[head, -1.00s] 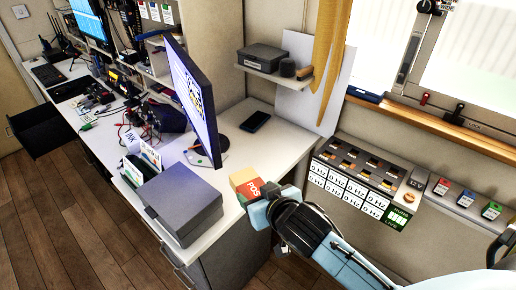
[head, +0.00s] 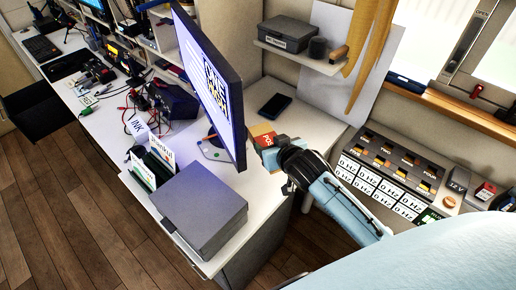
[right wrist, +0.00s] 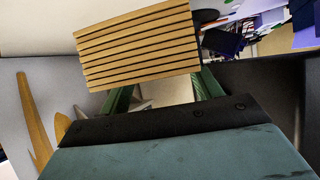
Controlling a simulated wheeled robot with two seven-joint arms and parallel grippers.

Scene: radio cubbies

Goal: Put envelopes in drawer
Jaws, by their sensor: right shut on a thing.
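My right gripper (head: 266,146) is over the desk's right part, just right of the monitor. It is shut on a small orange and red stack (head: 262,131) with partly readable lettering, which I take to be the envelopes. In the right wrist view the held stack (right wrist: 138,45) shows as a tan block with dark parallel lines, between the green fingers. A dark open drawer (head: 40,112) sticks out from the desk at the far left. A drawer front with a handle is partly visible below the desk's near edge. My left gripper is not in view.
The monitor (head: 212,85) stands close left of my right gripper. A grey box (head: 198,205) and a card holder (head: 155,165) sit on the near desk. A black phone (head: 275,105) lies behind the gripper. A wall shelf (head: 300,55) is above; a switch panel (head: 390,170) is right.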

